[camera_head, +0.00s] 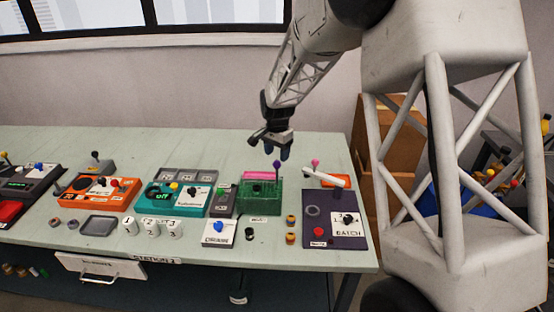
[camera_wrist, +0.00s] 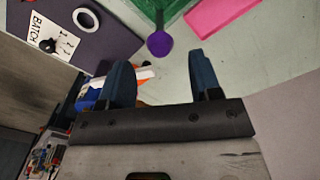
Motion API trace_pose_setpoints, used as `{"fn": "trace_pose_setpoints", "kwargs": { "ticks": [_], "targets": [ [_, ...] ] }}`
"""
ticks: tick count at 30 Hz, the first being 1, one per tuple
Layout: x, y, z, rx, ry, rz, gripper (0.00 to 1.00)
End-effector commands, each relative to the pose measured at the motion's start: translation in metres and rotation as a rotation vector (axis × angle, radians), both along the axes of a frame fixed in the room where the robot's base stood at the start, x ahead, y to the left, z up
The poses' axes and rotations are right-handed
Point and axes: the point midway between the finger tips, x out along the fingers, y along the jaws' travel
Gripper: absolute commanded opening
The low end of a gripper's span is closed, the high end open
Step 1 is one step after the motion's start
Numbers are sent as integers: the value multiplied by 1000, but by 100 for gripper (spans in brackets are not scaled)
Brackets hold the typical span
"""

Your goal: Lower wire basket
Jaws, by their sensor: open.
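A green mesh box (camera_head: 258,198), which looks like the wire basket, stands on the table right of centre. A purple knob (camera_head: 277,164) sits on a stem at its back right. In the wrist view the purple knob (camera_wrist: 160,44) shows beyond the fingertips, with a corner of the green box (camera_wrist: 172,10) at the top edge. My gripper (camera_head: 276,152) hangs just above the purple knob, pointing down. Its two blue fingers (camera_wrist: 164,75) are apart with nothing between them. The knob is not between the fingers. The inside of the green box is mostly hidden.
A pink block (camera_head: 262,175) lies behind the green box. On the right are a purple BATCH panel (camera_head: 320,235), a white lever (camera_head: 323,178) and a magenta knob (camera_head: 315,162). A grey switch box (camera_head: 223,200) stands close on the left. The table behind is clear.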

Motion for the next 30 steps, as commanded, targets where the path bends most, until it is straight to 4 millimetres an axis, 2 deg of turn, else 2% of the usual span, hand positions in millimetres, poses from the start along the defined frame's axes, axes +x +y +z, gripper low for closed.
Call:
{"fn": "trace_pose_setpoints", "kwargs": {
  "ticks": [4,12,17,23,24,30],
  "targets": [
    [0,0,7,0,-1,0,58],
    [0,0,7,1,-1,0,58],
    [2,-2,10,6,8,-9,34],
    [16,-15,31,51,79,-70,3],
    [20,-19,37,66,102,-87,0],
    [38,-37,79,168,222,-161,0]
  ]
}}
